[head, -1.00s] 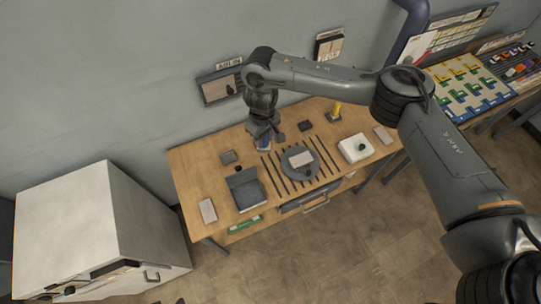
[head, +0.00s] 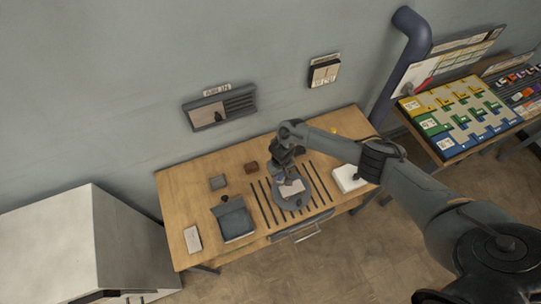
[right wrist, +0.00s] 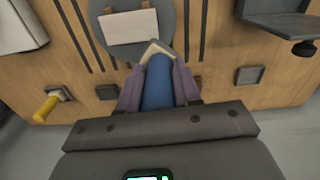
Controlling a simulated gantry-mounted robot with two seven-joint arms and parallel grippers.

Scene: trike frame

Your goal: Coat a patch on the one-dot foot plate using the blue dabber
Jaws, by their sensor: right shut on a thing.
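My right gripper (right wrist: 158,88) is shut on the blue dabber (right wrist: 157,82), with a finger on each side. The dabber's pale tip (right wrist: 152,50) points at the round grey disc and is close to the plate's edge; I cannot tell if it touches. A pale rectangular plate (right wrist: 130,27) lies on the disc (right wrist: 165,15), with brown pieces at its edge. No dot mark is readable on it. In the head view my right gripper (head: 287,160) is over the back of the disc (head: 290,204), by the plate (head: 291,188). My left gripper is out of view.
Dark strips (head: 264,203) flank the disc on the wooden table (head: 180,185). A dark grey box (head: 236,224) stands left, a white block (head: 347,178) right. Small grey (head: 217,182) and brown (head: 250,167) blocks sit behind. A yellow-handled item (right wrist: 45,108) shows in the wrist view.

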